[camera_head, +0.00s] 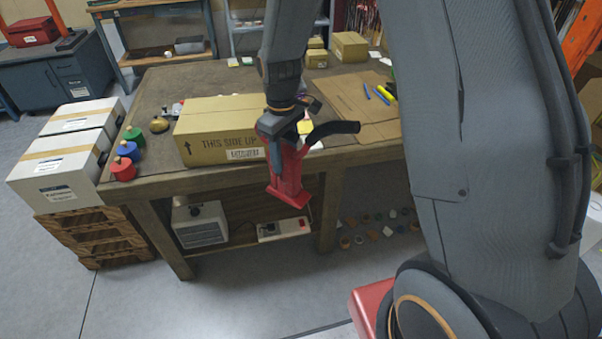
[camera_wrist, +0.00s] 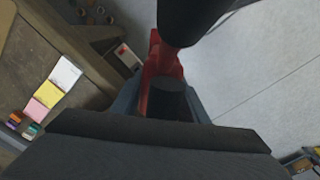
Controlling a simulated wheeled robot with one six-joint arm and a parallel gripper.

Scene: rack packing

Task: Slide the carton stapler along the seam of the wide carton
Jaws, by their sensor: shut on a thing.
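The wide carton (camera_head: 215,128) is a closed tan box with tape along its top and "THIS SIDE UP" on its front. It lies near the front edge of the wooden table (camera_head: 155,97). The carton stapler (camera_head: 288,178) is red with a black handle. My gripper (camera_head: 276,148) is shut on it and holds it off the table's front edge, in front of the carton's right end. The stapler also shows in the wrist view (camera_wrist: 162,62), partly hidden by my gripper. From the head view I cannot tell whether stapler and carton touch.
Red, blue and green weights (camera_head: 123,168) stand at the table's left front. Flat cardboard (camera_head: 350,103) with markers lies to the right. Small boxes (camera_head: 349,46) stand at the back. White cartons (camera_head: 60,165) sit on a pallet at the left. Coloured notes (camera_wrist: 50,90) lie near the table edge.

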